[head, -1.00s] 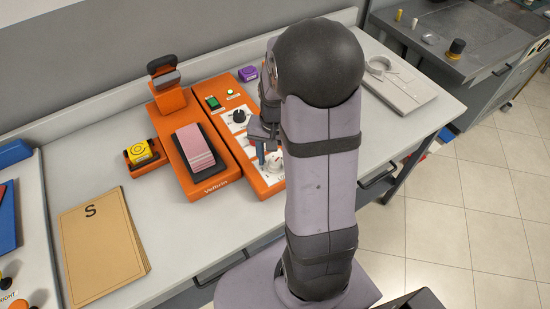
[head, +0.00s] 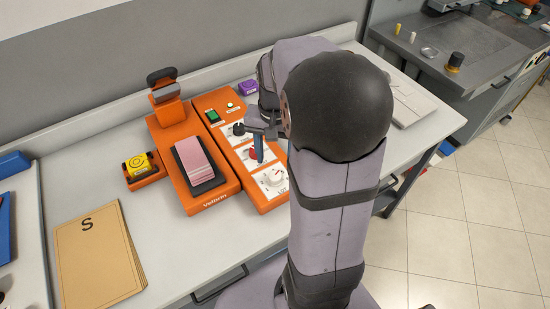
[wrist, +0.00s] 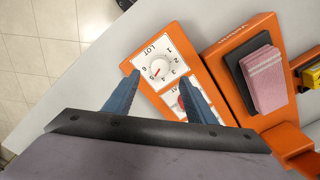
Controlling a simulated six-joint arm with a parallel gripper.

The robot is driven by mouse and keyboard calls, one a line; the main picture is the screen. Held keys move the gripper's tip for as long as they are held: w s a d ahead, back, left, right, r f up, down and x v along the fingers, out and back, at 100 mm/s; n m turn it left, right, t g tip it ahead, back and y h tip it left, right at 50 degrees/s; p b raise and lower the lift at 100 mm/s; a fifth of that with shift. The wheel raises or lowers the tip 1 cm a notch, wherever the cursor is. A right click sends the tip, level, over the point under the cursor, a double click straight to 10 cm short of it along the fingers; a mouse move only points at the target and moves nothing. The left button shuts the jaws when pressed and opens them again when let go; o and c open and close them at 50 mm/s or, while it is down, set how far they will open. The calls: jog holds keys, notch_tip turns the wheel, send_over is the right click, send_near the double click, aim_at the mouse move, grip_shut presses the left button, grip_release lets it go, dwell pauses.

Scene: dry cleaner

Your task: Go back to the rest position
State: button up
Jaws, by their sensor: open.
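My gripper (head: 258,158) hangs above the orange control panel (head: 208,103), with its blue fingers apart and nothing between them. The LOT dial also shows clear of the fingers in the head view (head: 271,179). A dial with a red part (wrist: 180,101) is partly hidden behind the right finger. My arm covers part of the bench right of the panel.
Left of the panel stands an orange machine (head: 168,111) with a stack of pink tags (head: 194,159). A yellow item (head: 138,164), a purple item (head: 248,88) and brown "S" envelopes (head: 95,255) lie on the bench (head: 165,240).

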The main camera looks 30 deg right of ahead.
dwell(0.3)
jog(key=shift+w+d+n, duration=0.1)
jog(key=shift+w+n, duration=0.2)
jog(key=shift+n, duration=0.3)
jog(key=shift+f+n+t, duration=0.3)
jog(key=shift+n, duration=0.2)
jog(key=s+a+f+n, duration=0.4)
jog(key=s+a+n, duration=0.2)
jog(key=s+a, duration=0.4)
jog(key=shift+a+n, duration=0.4)
jog(key=shift+a, duration=0.7)
jog(key=shift+c, duration=0.4)
